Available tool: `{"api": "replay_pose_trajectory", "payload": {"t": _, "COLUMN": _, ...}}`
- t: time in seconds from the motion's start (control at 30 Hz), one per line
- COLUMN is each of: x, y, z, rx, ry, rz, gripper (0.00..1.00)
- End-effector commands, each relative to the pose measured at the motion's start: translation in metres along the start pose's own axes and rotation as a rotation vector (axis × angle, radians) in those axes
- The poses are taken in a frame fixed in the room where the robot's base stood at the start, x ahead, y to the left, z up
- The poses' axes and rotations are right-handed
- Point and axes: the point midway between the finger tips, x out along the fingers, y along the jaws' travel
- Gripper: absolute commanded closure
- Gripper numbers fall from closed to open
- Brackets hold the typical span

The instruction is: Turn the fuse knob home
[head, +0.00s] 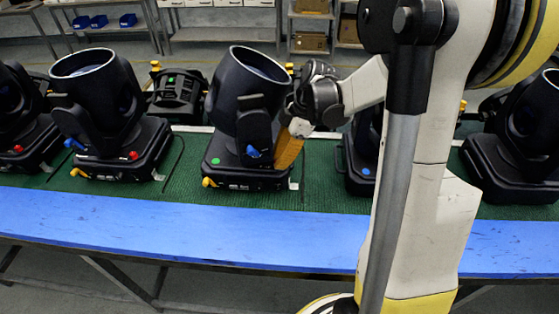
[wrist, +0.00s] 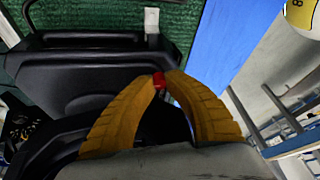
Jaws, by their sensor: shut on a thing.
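A black moving-head lamp (head: 240,110) with a green dot on its base stands mid-bench in the head view. My gripper (head: 285,158) is at the right side of that lamp's base, its orange fingers pointing down. In the wrist view my gripper (wrist: 160,78) has its fingertips closed on a small red knob (wrist: 158,81), which I take to be the fuse knob. The fingers cover most of it, so its turn angle cannot be read. The knob is hidden in the head view. A blue knob (head: 253,152) and a yellow knob (head: 208,182) also show on this lamp.
Similar lamps stand on both sides, one at left (head: 95,110) and one at right (head: 525,130). Another black unit (head: 178,93) is behind. The bench has a green mat (head: 140,190) and a clear blue front strip (head: 200,222). Shelves stand at the back.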

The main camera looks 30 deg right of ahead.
Motion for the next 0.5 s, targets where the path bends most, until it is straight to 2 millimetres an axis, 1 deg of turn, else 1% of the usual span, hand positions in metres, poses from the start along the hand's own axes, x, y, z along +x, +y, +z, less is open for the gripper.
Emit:
{"api": "replay_pose_trajectory", "payload": {"t": 0.1, "x": 0.0011, "y": 0.0016, "z": 0.0009, "rx": -0.113, "ry": -0.009, "rz": -0.046, "gripper": 1.0}}
{"api": "replay_pose_trajectory", "payload": {"t": 0.2, "x": 0.0009, "y": 0.0015, "z": 0.0006, "rx": -0.161, "ry": -0.011, "rz": -0.066, "gripper": 1.0}}
{"api": "replay_pose_trajectory", "payload": {"t": 0.47, "x": 0.0005, "y": 0.0012, "z": 0.0007, "rx": -0.167, "ry": -0.012, "rz": -0.068, "gripper": 1.0}}
{"api": "replay_pose_trajectory", "payload": {"t": 0.5, "x": 0.0005, "y": 0.0012, "z": 0.0007, "rx": -0.167, "ry": -0.012, "rz": -0.068, "gripper": 0.79}}
